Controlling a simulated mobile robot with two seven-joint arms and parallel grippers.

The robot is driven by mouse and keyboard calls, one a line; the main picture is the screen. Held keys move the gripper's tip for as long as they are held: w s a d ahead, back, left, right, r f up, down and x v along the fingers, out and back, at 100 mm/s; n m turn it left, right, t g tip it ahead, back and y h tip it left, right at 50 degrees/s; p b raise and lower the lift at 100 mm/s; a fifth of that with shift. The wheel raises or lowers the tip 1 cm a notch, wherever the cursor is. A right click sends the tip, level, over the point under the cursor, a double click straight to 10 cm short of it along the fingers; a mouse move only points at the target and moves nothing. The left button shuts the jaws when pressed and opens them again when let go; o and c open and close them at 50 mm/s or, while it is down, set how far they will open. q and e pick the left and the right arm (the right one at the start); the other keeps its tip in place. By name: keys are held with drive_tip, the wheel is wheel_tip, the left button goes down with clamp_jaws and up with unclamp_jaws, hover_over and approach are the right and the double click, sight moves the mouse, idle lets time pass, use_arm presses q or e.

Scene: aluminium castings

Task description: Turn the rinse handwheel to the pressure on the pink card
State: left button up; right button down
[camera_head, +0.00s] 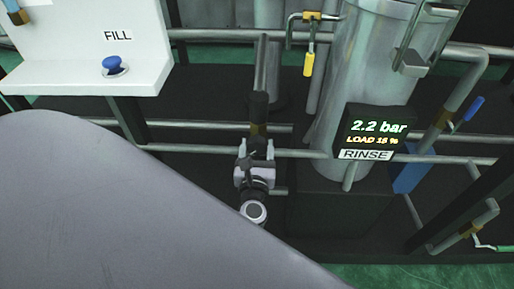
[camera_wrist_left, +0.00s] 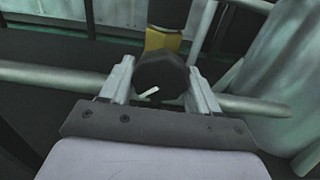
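In the head view the gripper mostly hides the knob. The display (camera_head: 372,130) above the RINSE label (camera_head: 366,154) reads 2.2 bar and LOAD 16 %. No pink card is in view. My right gripper is not in view.
A white panel (camera_head: 60,75) with a FILL label and a blue button (camera_head: 114,65) stands at upper left. A grey metal tank (camera_head: 375,60) stands behind the display. Pipes (camera_head: 200,150) run across near the gripper. A yellow-handled valve (camera_head: 309,60) is above right.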

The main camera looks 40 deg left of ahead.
use_arm(q)
drive_tip(key=shift+c, duration=0.2)
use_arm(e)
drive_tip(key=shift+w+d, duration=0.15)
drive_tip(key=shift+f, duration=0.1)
use_arm(q)
drive_tip(key=shift+n+b, duration=0.35)
drive_tip(key=shift+n, duration=0.35)
drive_tip(key=n+b, duration=0.2)
drive_tip(key=n, duration=0.2)
drive_tip(key=shift+n+b, duration=0.35)
drive_tip(key=shift+n, duration=0.75)
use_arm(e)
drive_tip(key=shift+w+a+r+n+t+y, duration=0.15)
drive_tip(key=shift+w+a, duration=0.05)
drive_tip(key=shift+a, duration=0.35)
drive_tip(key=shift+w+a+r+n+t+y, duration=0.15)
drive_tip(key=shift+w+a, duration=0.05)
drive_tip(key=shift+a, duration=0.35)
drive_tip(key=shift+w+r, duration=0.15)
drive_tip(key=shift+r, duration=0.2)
use_arm(q)
drive_tip(key=o, duration=1)
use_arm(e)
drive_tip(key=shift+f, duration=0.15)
